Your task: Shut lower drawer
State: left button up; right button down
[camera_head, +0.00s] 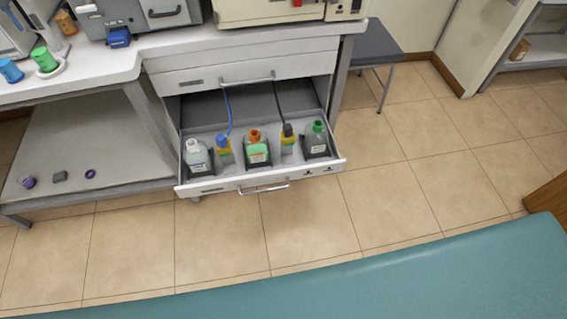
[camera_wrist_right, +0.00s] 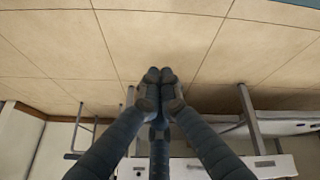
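The lower drawer (camera_head: 325,168) of the white cabinet is pulled out in the head view. Its front panel carries a bar handle (camera_head: 264,188). Inside stand several bottles, with white, orange and green caps, and yellow-labelled containers, two with a blue and a black tube running up. The upper drawer (camera_head: 215,77) above it is closed. My right gripper (camera_wrist_right: 160,76) shows in its wrist view with its dark fingertips together and nothing visible between them. It points over tiled floor, apart from the furniture. My left gripper is in neither view.
A teal padded surface (camera_head: 400,285) spans the bottom of the head view. Tiled floor (camera_head: 400,205) between it and the drawer is clear. A dark stool or small table (camera_head: 377,45) stands right of the cabinet. A bench with a lower shelf (camera_head: 110,155) adjoins its left.

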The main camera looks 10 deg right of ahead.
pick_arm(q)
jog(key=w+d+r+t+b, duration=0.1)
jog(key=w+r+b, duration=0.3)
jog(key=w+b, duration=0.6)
pick_arm(e)
jog(key=w+a+r+n+t+y, duration=0.1)
jog(key=w+r+n+t, duration=0.25)
jog(key=w, duration=0.65)
jog(key=w+a+r+n+t+y, duration=0.1)
jog(key=w+r+n+t, duration=0.25)
jog(key=w, duration=0.65)
jog(key=w+a+r+n+t+y+b, duration=0.25)
jog(key=r+n+b, duration=0.25)
jog(key=r, duration=0.3)
jog(key=w+a+r+n+t+y+b, duration=0.1)
jog(key=w+a+r+n+y+b, duration=0.2)
jog(key=r, duration=0.5)
pick_arm(q)
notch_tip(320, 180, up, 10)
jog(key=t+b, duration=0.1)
jog(key=b, duration=0.1)
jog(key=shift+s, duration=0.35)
pick_arm(e)
jog(key=w+a+n, duration=0.1)
jog(key=w+a, duration=0.1)
jog(key=w, duration=1.1)
jog(key=shift+a+h, duration=0.25)
jog(key=shift+h, duration=0.2)
